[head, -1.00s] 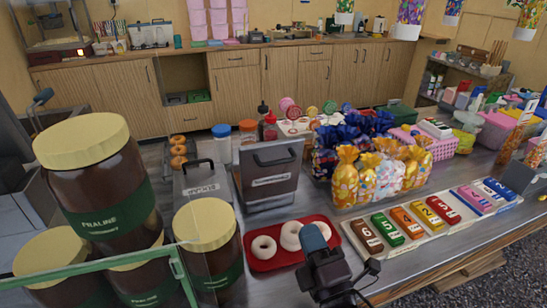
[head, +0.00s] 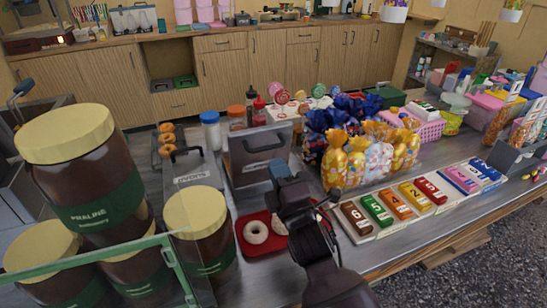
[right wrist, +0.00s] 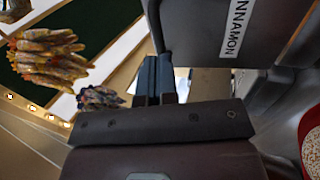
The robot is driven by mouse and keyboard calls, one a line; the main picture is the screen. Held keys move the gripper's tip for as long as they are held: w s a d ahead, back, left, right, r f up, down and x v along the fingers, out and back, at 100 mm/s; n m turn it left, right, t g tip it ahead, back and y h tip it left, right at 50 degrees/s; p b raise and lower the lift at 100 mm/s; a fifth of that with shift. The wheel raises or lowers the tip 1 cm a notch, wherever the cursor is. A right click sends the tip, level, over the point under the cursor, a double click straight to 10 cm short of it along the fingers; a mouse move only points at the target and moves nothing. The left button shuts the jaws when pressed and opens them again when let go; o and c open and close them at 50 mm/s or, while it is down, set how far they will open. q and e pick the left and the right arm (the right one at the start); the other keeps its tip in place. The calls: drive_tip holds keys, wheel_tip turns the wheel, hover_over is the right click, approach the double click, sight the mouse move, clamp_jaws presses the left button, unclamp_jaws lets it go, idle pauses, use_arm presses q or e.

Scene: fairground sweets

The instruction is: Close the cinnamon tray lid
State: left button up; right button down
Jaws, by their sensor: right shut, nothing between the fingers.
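The cinnamon tray (head: 234,181) is a grey metal box in the middle of the counter. Its lid (head: 245,147) stands raised, with a dark handle along it. In the right wrist view the lid (right wrist: 205,45) shows a white label reading "NNAMON", its start cut off. My right gripper (head: 279,170) is in front of the tray's right side, overlapping the lid's lower right part in the head view. Its fingers (right wrist: 156,75) are shut and empty, beside the lid's edge; whether they touch it I cannot tell. My left gripper is not in view.
A red tray (head: 243,240) with ring doughnuts lies in front, partly behind my right arm. A sugar box (head: 195,172) and large praline jars (head: 85,170) stand left. Wrapped sweet bags (head: 357,165) and a row of numbered blocks (head: 400,205) are on the right.

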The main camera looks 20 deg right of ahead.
drive_tip(key=shift+x, duration=1.45)
drive_tip(key=shift+w, duration=0.15)
